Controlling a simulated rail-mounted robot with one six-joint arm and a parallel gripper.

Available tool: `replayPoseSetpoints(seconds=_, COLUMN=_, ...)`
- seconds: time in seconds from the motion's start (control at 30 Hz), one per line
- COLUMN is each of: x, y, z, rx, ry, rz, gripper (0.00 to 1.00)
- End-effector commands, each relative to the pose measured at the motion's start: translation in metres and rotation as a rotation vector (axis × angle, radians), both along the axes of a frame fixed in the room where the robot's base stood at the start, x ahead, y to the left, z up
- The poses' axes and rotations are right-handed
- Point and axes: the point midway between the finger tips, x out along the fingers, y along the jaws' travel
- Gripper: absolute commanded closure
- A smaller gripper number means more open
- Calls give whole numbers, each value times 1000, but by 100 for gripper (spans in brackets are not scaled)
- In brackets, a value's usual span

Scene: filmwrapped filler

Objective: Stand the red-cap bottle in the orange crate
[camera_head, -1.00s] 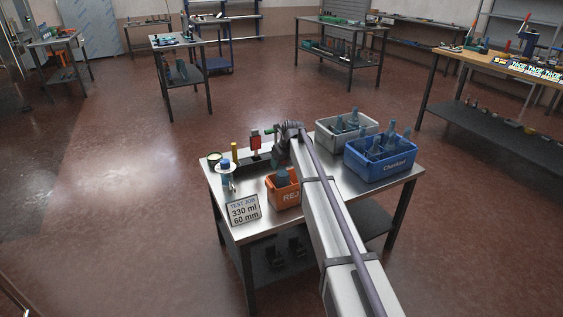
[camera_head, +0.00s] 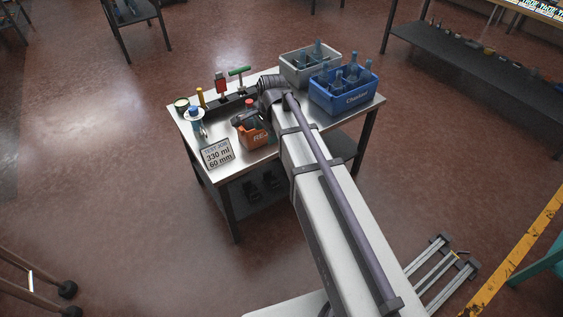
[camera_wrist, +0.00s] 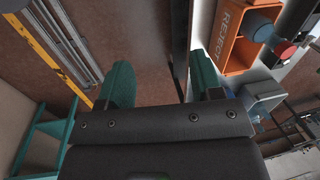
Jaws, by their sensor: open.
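The orange crate (camera_head: 258,138), lettered REJECT, stands on the metal table near its front edge. In the wrist view the orange crate (camera_wrist: 236,40) is at the upper right. A blue-grey bottle with a red cap (camera_wrist: 285,48) shows at its opening, apparently upright inside; its base is hidden. The red cap (camera_head: 249,102) also shows above the crate in the head view. My gripper (camera_wrist: 162,78) is open and empty, its two green fingers apart, to the left of the crate in the wrist view. In the head view the dark arm end partly covers the crate.
A blue crate (camera_head: 330,102) and a grey crate (camera_head: 290,68), both holding bottles, stand at the back right. A sign (camera_head: 217,154) stands left of the orange crate.

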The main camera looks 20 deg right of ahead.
Motion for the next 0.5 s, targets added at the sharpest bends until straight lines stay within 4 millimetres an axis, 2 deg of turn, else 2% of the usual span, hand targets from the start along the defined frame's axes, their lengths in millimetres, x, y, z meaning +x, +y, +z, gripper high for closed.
replayPoseSetpoints(seconds=0.03, x=-55, y=2, z=-1, rx=-46, ry=13, rz=227, gripper=40)
replayPoseSetpoints(seconds=0.1, x=-106, y=2, z=-2, rx=-104, ry=38, rz=572, gripper=40)
replayPoseSetpoints(seconds=0.2, x=-157, y=1, z=-2, rx=-147, ry=68, rz=941, gripper=40)
replayPoseSetpoints(seconds=0.3, x=-181, y=0, z=-3, rx=-162, ry=84, rz=1143, gripper=40)
replayPoseSetpoints(seconds=0.5, x=-184, y=0, z=-3, rx=-165, ry=89, rz=1207, gripper=40)
